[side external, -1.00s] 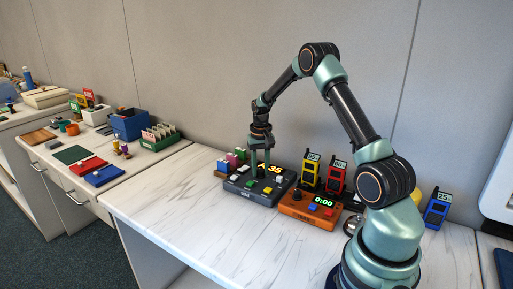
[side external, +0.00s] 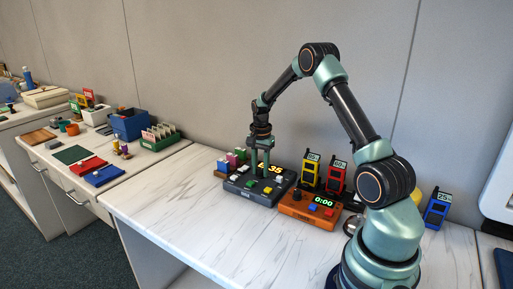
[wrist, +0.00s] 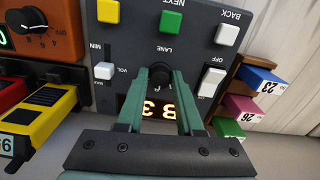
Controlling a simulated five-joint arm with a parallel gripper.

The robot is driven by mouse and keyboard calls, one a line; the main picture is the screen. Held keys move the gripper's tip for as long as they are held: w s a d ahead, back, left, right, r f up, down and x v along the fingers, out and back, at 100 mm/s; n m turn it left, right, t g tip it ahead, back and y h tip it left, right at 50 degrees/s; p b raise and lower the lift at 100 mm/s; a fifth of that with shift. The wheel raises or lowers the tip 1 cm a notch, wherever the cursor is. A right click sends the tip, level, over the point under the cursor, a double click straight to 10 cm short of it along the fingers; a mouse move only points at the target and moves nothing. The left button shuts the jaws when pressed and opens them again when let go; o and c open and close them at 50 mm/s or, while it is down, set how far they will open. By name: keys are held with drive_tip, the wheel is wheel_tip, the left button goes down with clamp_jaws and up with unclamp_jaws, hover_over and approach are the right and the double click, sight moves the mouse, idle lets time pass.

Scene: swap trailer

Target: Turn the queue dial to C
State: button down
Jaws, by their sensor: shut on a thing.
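The dark queue console (side external: 240,190) stands on the white counter in the side external view. Its black dial (wrist: 160,76), marked LANE, is in the middle of the wrist view. My gripper (wrist: 159,80) points down at the console, with its green fingers on either side of the dial, shut on it. The lit display (wrist: 152,108) reads about B 3, partly covered by the fingers. The dial's pointer and letter marks are too hidden to read. In the side external view my gripper (side external: 261,173) hides the dial.
An orange timer box (side external: 308,208) stands right of the console, with coloured handsets behind. The counter in front is clear.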

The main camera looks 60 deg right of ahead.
sight(260, 170)
drive_tip(key=m, duration=0.5)
drive_tip(key=shift+m, duration=0.3)
idle(0.4)
drive_tip(key=c, duration=0.6)
unclamp_jaws()
drive_tip(key=shift+o, duration=0.2)
drive_tip(key=shift+r, duration=0.1)
wheel_tip(260, 170, up, 12)
